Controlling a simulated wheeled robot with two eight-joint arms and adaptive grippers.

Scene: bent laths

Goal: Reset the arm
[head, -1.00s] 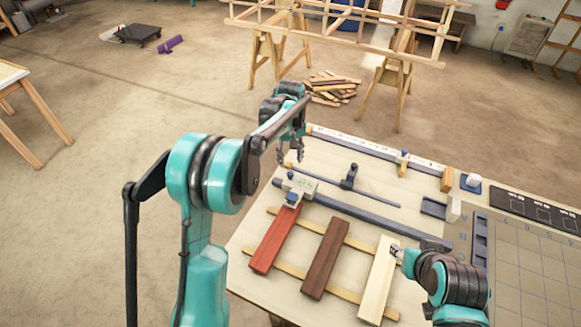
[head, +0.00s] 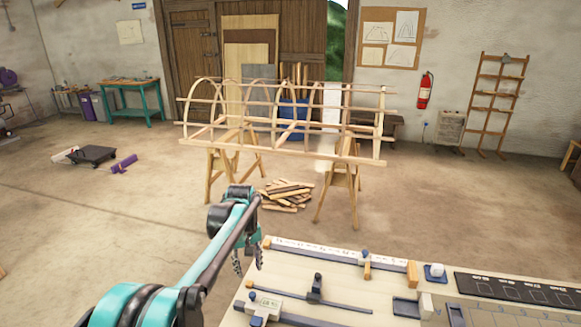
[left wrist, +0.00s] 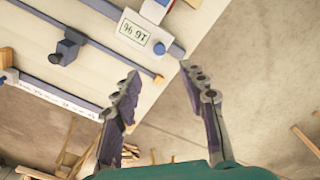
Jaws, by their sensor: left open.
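My left gripper (head: 248,262) hangs at the far left corner of the workbench, just past its left edge, with its two fingers apart and nothing between them. The left wrist view also shows this gripper (left wrist: 160,76) open and empty, its fingertips close to the bench edge. A digital caliper with a display (head: 262,307) lies on the bench close by; it also shows in the left wrist view (left wrist: 136,31). My right gripper is not in the head view.
Floor to the left is largely clear.

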